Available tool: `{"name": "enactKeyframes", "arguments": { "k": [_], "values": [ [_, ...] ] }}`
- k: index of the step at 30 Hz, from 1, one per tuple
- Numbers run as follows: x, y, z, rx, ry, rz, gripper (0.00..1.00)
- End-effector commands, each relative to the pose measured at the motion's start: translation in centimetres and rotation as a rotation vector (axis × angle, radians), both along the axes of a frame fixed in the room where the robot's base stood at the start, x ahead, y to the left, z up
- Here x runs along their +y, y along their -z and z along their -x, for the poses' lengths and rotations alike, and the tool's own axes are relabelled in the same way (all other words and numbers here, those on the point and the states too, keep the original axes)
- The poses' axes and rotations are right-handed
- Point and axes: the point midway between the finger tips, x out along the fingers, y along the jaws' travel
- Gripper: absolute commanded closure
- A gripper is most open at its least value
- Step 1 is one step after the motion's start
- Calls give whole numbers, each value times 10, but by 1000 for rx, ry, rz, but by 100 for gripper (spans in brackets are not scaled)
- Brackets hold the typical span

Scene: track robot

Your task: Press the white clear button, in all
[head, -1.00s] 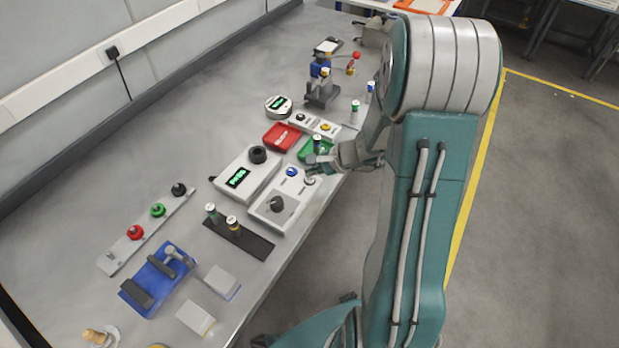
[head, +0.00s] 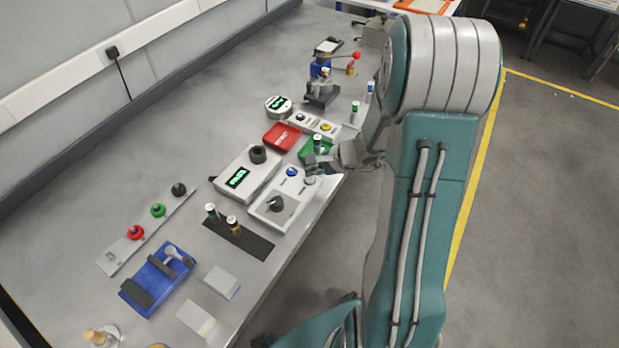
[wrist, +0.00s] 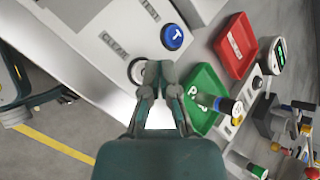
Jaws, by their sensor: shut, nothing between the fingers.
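The white clear button (wrist: 136,70) sits on a light grey panel (wrist: 95,62), beside the printed word CLEAR, and my fingers partly cover it in the wrist view. It also shows in the head view (head: 309,181). My gripper (wrist: 159,70) is shut and empty, its fingertips overlapping the right edge of the button. In the head view my gripper (head: 311,163) is just beyond the button. I cannot tell whether the fingertips touch it. A blue button (wrist: 172,37) marked T is on the same panel, beside the word TEST.
A green tray (wrist: 203,92) and a red tray (wrist: 236,46) lie close to the right of my gripper in the wrist view. A box with a green display (head: 238,178) stands beside the panel. The bench edge is near, with open floor beyond.

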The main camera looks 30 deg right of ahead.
Motion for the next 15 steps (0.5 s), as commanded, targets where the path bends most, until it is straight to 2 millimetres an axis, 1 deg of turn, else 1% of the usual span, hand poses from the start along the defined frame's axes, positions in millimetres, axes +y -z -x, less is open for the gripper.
{"name": "enactKeyframes", "arguments": {
  "k": [5,15],
  "values": [
    [0,0,0,0,0,0,100],
    [0,7,1,0,0,0,100]
  ]
}}
